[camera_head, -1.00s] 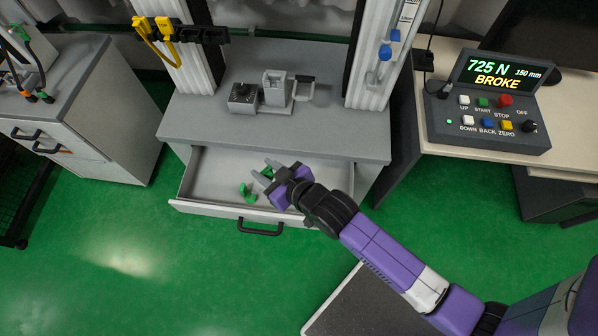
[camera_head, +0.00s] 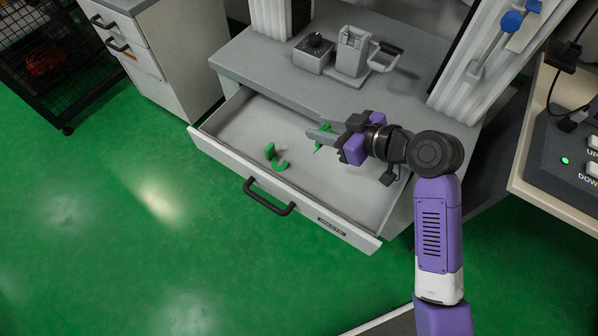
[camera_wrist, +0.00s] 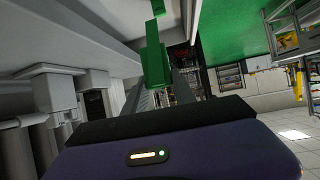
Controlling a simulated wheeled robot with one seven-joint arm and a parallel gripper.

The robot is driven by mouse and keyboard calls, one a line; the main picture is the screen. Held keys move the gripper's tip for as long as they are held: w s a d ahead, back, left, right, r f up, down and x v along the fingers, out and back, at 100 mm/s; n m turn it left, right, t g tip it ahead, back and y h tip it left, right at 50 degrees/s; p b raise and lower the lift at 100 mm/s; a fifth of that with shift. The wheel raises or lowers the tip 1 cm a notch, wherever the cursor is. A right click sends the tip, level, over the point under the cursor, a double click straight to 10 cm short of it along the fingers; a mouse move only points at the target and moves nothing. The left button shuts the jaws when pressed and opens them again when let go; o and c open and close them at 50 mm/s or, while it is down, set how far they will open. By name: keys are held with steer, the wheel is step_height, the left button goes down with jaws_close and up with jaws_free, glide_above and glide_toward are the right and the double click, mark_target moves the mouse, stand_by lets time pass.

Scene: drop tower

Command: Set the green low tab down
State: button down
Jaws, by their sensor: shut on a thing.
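My gripper (camera_head: 316,137) is shut on the green low tab (camera_head: 323,133). It points left over the open drawer (camera_head: 355,224), on its right half. In the wrist view the tab (camera_wrist: 154,62) stands out past the two grey fingers. In the head view the fingers hide much of the tab. I cannot tell whether it touches the drawer floor. Another green piece (camera_head: 270,151), with a hooked part beside it, lies in the drawer to the left of my gripper, apart from it.
The grey bench top (camera_head: 262,62) above the drawer carries a small black-topped block (camera_head: 314,54) and a grey fixture with a handle (camera_head: 353,52). A control box (camera_head: 560,150) is at the right. The drawer floor left of my gripper is mostly clear.

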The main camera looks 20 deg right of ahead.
steer(key=shift+s+a+f+n+g+y+b, duration=0.15)
steer(key=shift+n+g+y+b, duration=0.15)
steer(key=shift+n+y+b, duration=0.25)
steer(key=b, duration=0.5)
glide_above(316, 182)
step_height(316, 182, down, 20)
steer(key=shift+r, duration=0.25)
steer(key=shift+f, duration=0.2)
steer(key=c, duration=1)
jaws_free()
steer(key=shift+r, duration=0.1)
